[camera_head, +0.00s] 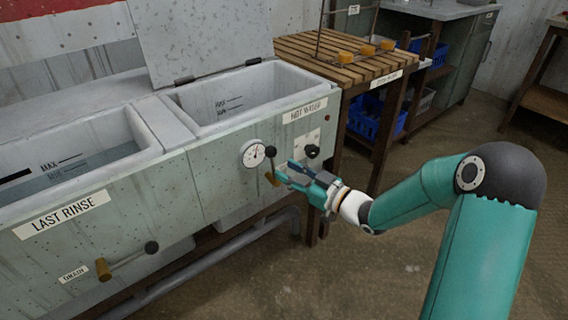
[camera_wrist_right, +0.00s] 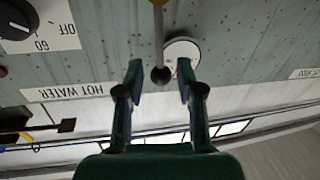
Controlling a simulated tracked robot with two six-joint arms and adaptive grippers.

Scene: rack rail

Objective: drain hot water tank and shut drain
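The hot water tank (camera_head: 318,92), labelled HOT WATER, has its lid raised. Level marks show on its inner wall; I cannot make out a water surface inside. In the right wrist view, which is upside down, the knob (camera_wrist_right: 160,75) appears between the spread fingertips, with a gap on both sides. My right gripper (camera_head: 281,173) is open beside the lever; it also shows in the wrist view (camera_wrist_right: 160,69). My left gripper is out of view.
A round gauge (camera_head: 253,153) sits just left of the lever, and a black dial (camera_head: 312,151) to its right. The LAST RINSE tank (camera_head: 165,143) holds bluish water; its drain lever (camera_head: 130,255) lies sideways. A slatted wooden table (camera_head: 350,68) adjoins on the right.

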